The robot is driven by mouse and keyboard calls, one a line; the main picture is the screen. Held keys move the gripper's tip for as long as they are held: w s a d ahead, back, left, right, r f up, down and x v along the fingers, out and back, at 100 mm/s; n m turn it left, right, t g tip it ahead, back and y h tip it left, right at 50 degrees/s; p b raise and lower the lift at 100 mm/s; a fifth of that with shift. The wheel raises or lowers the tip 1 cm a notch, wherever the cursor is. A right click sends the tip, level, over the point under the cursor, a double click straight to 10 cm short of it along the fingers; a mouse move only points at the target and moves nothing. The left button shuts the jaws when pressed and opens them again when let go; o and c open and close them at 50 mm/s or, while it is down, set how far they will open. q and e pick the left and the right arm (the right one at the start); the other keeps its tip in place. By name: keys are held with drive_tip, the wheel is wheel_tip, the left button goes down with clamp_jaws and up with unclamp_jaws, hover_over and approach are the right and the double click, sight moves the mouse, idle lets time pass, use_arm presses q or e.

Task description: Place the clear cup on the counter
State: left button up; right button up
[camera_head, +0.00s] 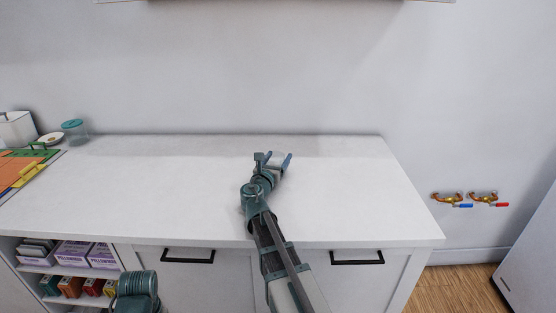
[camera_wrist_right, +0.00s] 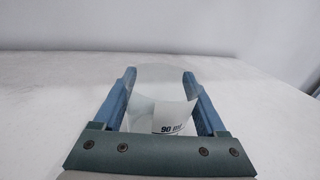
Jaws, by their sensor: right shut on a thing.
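The clear cup (camera_wrist_right: 162,98) shows in the right wrist view, between the two blue fingers of my right gripper (camera_wrist_right: 162,92). It is see-through, with a white label that has dark print. The right gripper is shut on it. In the head view, my right gripper (camera_head: 276,160) is over the back half of the white counter (camera_head: 180,185), and the cup (camera_head: 277,156) is barely visible between its fingers. I cannot tell whether the cup's base touches the counter. My left gripper is not in view; only a part of my left arm shows at the bottom.
A jar with a teal lid (camera_head: 74,130), a small round dish (camera_head: 50,139) and an orange and green board (camera_head: 25,165) are at the counter's left end. The wall (camera_head: 250,70) is close behind. The counter's middle and right are clear. Valves (camera_head: 470,199) are on the right wall.

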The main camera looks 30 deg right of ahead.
drive_tip(key=o, duration=1.2)
drive_tip(key=shift+f, duration=0.1)
drive_tip(key=shift+o, duration=0.2)
drive_tip(key=shift+r, duration=0.25)
drive_tip(key=v, duration=1.2)
drive_tip(key=shift+s+f, duration=0.1)
